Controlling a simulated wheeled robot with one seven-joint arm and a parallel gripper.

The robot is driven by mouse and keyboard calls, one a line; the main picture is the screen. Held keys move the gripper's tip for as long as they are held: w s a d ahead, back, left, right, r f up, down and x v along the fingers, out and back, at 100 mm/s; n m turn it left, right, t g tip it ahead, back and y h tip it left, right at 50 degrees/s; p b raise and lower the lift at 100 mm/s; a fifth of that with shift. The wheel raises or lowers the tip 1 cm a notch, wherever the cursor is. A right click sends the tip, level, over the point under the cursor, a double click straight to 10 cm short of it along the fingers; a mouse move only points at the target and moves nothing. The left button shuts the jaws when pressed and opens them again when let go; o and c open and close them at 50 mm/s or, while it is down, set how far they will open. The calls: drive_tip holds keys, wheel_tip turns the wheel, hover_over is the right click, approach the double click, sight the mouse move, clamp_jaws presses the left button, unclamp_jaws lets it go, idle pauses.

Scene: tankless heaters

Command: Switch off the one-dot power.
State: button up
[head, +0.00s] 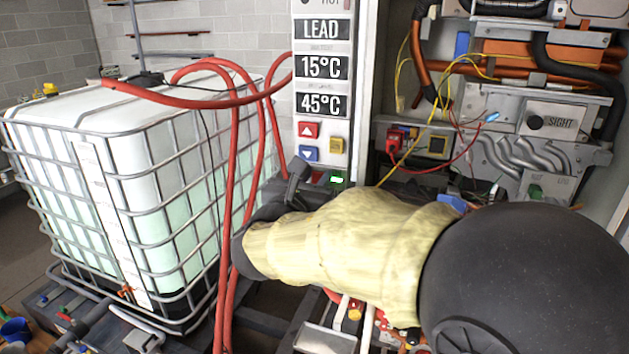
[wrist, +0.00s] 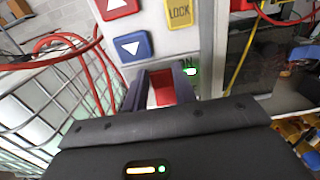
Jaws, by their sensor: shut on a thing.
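The control panel (head: 319,60) shows LEAD, 15°C and 45°C in the head view. At its lower end a red switch (wrist: 162,90) sits between the two fingers of my gripper (wrist: 160,88) in the wrist view, and the fingers are shut on it. Beside it, to the right, a green light (wrist: 190,71) is lit under partly hidden lettering; the light also shows in the head view (head: 337,179). In the head view my gripper (head: 297,176) reaches the panel's bottom and hides part of the switch. I cannot make out any dot mark.
Above the switch are a red up button (wrist: 117,8), a blue down button (wrist: 131,46) and a yellow LOCK button (wrist: 180,13). A caged white tank (head: 110,170) with red hoses (head: 232,180) stands left. An open heater cabinet (head: 500,110) with wires is right.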

drive_tip(key=shift+f+b, duration=0.3)
drive_tip(key=shift+b, duration=0.4)
drive_tip(key=t+b, duration=0.1)
drive_tip(key=b, duration=0.3)
drive_tip(key=f+t+h+b, duration=0.1)
drive_tip(key=b, duration=0.3)
drive_tip(key=shift+s, duration=0.25)
drive_tip(key=t+b, duration=0.1)
drive_tip(key=b, duration=0.2)
drive_tip(key=t+b, duration=0.1)
drive_tip(key=b, duration=0.2)
drive_tip(key=shift+s+a+f+h, duration=0.1)
drive_tip(key=shift+f+h, duration=0.2)
drive_tip(key=shift+t+b, duration=0.3)
drive_tip(key=shift+b, duration=0.4)
drive_tip(key=shift+r+t+b, duration=0.1)
drive_tip(key=shift+t+b, duration=0.4)
drive_tip(key=shift+b, duration=0.55)
drive_tip(key=o, duration=1)
drive_tip(key=shift+s+r, duration=0.1)
